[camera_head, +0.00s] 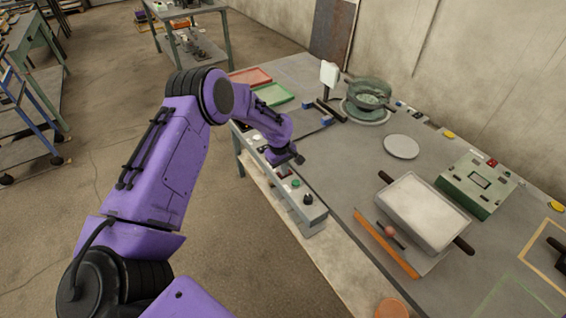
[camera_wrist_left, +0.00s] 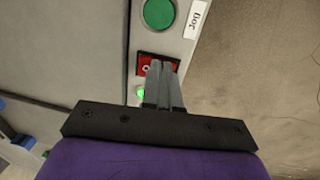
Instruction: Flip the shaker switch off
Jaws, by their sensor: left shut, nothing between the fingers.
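A red rocker switch (camera_wrist_left: 146,62) sits in the grey control panel (camera_wrist_left: 187,50), partly covered by my left gripper's fingers. A small green lamp (camera_wrist_left: 140,92) beside it is lit. My left gripper (camera_wrist_left: 161,68) is shut and empty, with its fingertips over the switch. I cannot tell whether they touch it. In the head view the left gripper (camera_head: 285,165) is at the panel (camera_head: 314,217) along the table's near edge, and the red switch (camera_head: 284,172) is mostly hidden under it. My right gripper is not in view.
A green button (camera_wrist_left: 158,13) and a black knob (camera_head: 308,199) are on the same panel. On the table are a white tray (camera_head: 425,210), a green box (camera_head: 478,183), a white plate (camera_head: 401,146) and a bowl (camera_head: 369,94). The floor left of the panel is clear.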

